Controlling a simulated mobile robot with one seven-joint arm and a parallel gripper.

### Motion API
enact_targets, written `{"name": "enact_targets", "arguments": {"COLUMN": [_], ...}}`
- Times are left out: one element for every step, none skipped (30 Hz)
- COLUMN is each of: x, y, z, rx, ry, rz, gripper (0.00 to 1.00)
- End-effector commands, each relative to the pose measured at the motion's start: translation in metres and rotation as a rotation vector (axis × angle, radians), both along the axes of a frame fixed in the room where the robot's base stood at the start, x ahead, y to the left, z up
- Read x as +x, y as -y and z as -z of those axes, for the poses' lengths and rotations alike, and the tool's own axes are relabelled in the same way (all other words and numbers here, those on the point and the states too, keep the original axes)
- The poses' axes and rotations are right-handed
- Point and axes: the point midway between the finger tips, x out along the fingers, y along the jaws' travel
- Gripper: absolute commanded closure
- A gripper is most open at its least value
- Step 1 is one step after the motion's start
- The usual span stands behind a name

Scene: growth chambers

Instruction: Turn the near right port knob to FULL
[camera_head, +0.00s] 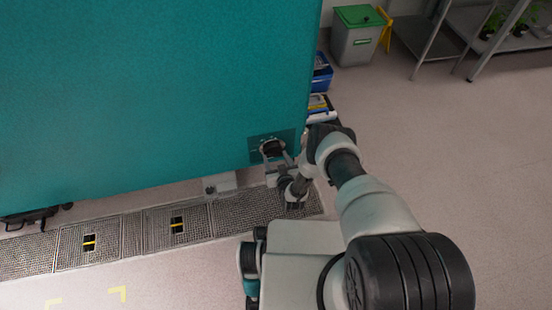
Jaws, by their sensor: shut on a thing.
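The port knob (272,147) is a small dark knob on a dark plate (257,141) at the lower right corner of the large teal panel. My gripper (274,153) is at the knob and shut on it, with my arm reaching in from the right. The fingers and wrist partly cover the knob and plate. The plate's markings are too small to read, so the knob's setting cannot be told.
A metal floor grating (145,235) runs below the teal panel (150,90). Blue bins (321,75) stand just right of the panel's edge. A grey bin with a green lid (358,42) and metal shelving (432,38) stand at the back. The floor at right is clear.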

Motion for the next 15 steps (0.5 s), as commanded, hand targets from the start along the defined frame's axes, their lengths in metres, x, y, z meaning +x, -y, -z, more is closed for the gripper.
{"name": "enact_targets", "arguments": {"x": [0.0001,0.0001,0.0002,0.0002,0.0002,0.0003,0.0003,0.0004,0.0005,0.0006,0.0007,0.0009,0.0011,0.0012,0.0014], "y": [-0.0001,0.0,0.0001,0.0001,0.0003,0.0004,0.0005,0.0007,0.001,0.0015,0.0021,0.0025,0.003,0.0033,0.0038], "z": [-0.0001,-0.0001,-0.0001,-0.0001,-0.0001,-0.0001,-0.0001,0.0,0.0,0.0001,0.0002,0.0002,0.0002,0.0002,0.0002], "rx": [0.0,0.0,0.001,0.003,0.006,0.012,0.018,0.026,0.038,0.05,0.063,0.083,0.099,0.118,0.145], "ry": [0.0,0.0,0.0,-0.001,-0.002,-0.004,-0.005,-0.008,-0.012,-0.015,-0.019,-0.025,-0.03,-0.035,-0.042], "rz": [0.0,0.0,-0.001,-0.001,0.0,0.0,-0.001,-0.001,-0.001,0.0,0.0,0.0,0.001,0.0,0.001], "gripper": [0.66,0.66,0.66,0.66,0.66,0.66,0.66,0.66,0.66,0.66,0.66,0.66,0.66,0.66,0.66]}}
